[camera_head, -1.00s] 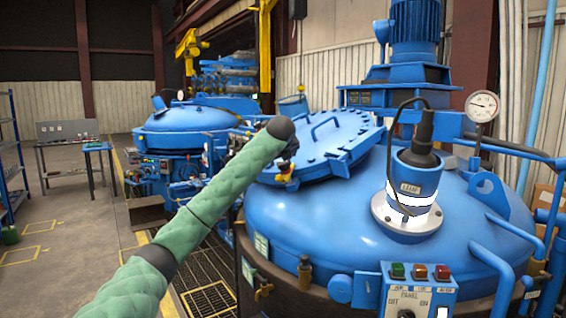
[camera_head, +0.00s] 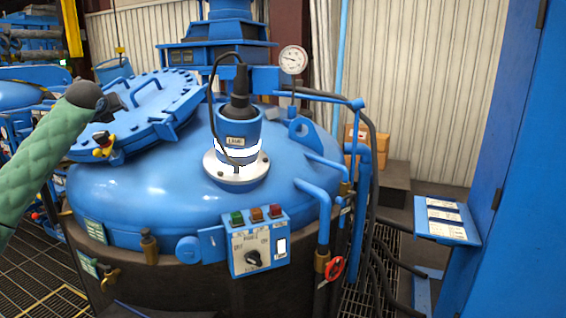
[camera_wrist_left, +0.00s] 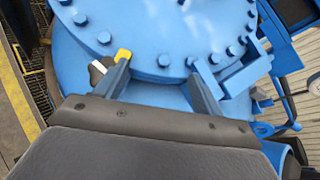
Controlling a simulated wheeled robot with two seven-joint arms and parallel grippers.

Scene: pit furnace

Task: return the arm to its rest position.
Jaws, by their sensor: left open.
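My left arm, in a green quilted sleeve, comes in from the left in the head view. My left gripper (camera_head: 110,103) is at its dark end, in front of the blue bolted lid (camera_head: 150,105) of the furnace. In the left wrist view the two fingers of the gripper (camera_wrist_left: 160,80) are spread apart with nothing held between them. The lid (camera_wrist_left: 170,30) with its bolts fills the view beyond the fingers. Whether the fingers touch the lid I cannot tell. My right gripper is not in view.
A gauge (camera_head: 293,60) stands behind.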

